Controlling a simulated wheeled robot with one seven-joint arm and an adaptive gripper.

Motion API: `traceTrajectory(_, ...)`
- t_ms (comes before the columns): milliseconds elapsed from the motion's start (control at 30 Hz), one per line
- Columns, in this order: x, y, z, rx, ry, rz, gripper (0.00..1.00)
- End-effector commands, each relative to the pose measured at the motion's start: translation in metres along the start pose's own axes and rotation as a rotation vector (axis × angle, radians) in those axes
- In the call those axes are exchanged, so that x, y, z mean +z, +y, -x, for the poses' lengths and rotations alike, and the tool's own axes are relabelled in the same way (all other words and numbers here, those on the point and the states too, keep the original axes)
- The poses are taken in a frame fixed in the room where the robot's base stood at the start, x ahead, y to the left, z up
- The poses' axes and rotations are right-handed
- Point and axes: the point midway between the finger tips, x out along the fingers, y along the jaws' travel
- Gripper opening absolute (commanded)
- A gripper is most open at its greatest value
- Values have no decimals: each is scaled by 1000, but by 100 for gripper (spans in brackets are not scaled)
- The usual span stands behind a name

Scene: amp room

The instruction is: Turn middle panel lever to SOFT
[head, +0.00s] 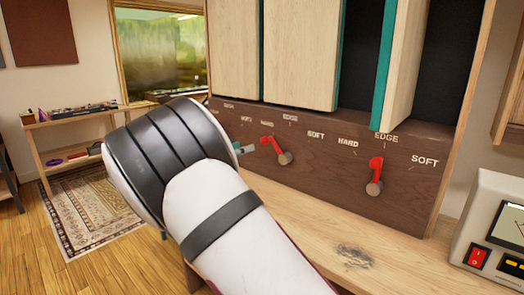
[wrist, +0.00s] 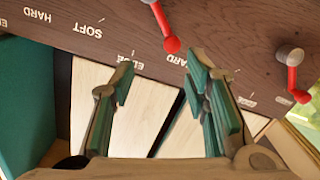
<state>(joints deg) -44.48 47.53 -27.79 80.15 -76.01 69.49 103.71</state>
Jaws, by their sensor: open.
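The middle lever (head: 275,149) has a red handle on a wooden peg and tilts up-left towards HARD, with EDGE above and SOFT to its right. The wrist view is upside down; there the middle lever (wrist: 165,30) points towards HARD and its red end lies just beyond the space between my fingertips. My gripper (wrist: 163,70) is open and empty, apart from the lever. In the head view a small part of my gripper (head: 243,150) shows left of the middle lever; my arm hides the rest.
The right lever (head: 376,174) points up at EDGE. The left lever (wrist: 294,78) shows only in the wrist view. Wooden slats (head: 300,50) stand above the brown panel (head: 320,165). A wooden ledge (head: 300,205) below is mostly clear; a box with a red switch (head: 490,235) stands right.

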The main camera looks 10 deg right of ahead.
Motion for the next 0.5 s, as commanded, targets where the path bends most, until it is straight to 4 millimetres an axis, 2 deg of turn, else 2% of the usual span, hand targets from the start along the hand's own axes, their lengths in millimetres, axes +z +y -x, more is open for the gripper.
traceTrajectory(33,2,-10,4,-5,27,-10,42)
traceTrajectory(100,1,-16,6,-11,50,-20,42)
traceTrajectory(233,0,-18,-1,-11,59,-27,42)
traceTrajectory(500,-1,-18,-49,-10,56,-25,42)
